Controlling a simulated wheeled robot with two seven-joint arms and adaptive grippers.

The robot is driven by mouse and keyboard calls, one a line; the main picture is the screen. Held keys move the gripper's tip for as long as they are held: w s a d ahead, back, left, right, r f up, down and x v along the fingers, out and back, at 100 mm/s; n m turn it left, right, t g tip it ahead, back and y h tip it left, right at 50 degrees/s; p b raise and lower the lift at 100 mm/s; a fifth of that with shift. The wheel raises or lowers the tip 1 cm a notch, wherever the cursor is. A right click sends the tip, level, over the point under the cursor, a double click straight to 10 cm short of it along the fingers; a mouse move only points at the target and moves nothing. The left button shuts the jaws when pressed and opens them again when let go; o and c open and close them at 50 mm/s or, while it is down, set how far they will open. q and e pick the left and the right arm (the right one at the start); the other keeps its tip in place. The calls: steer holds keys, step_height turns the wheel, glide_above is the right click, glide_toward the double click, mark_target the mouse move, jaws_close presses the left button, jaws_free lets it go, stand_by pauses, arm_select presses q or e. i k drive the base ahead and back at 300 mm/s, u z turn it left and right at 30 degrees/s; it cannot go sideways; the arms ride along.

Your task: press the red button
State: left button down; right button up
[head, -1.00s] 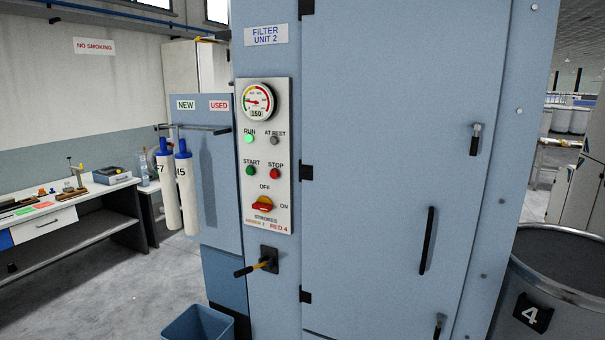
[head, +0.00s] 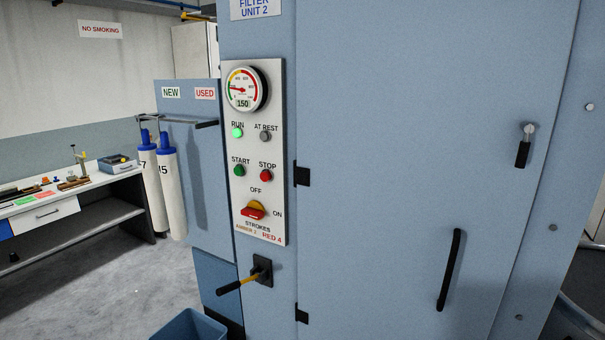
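The red button (head: 265,175) sits under the word STOP on the white control panel (head: 275,110) of the blue filter unit cabinet. A green START button (head: 239,170) is to its left. The green RUN lamp (head: 237,132) is lit and the AT REST lamp (head: 265,136) is grey. Below the buttons is a red rotary switch (head: 253,211) on a yellow disc, between the words OFF and ON. A round gauge (head: 242,88) tops the panel and its display reads 150. Neither of my grippers shows in the head view.
A yellow and black lever (head: 240,280) juts out below the panel. A blue bin (head: 190,328) stands on the floor at the bottom. White filter tubes (head: 165,195) hang left of the panel. The cabinet door (head: 400,120) has a black handle (head: 449,270). A workbench (head: 70,200) stands left.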

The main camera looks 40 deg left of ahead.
mark_target(266, 176)
steer(key=u, duration=0.05)
steer(key=i, duration=0.75)
steer(key=u, duration=0.55)
steer(key=i, duration=0.45)
steer(key=u, duration=0.35)
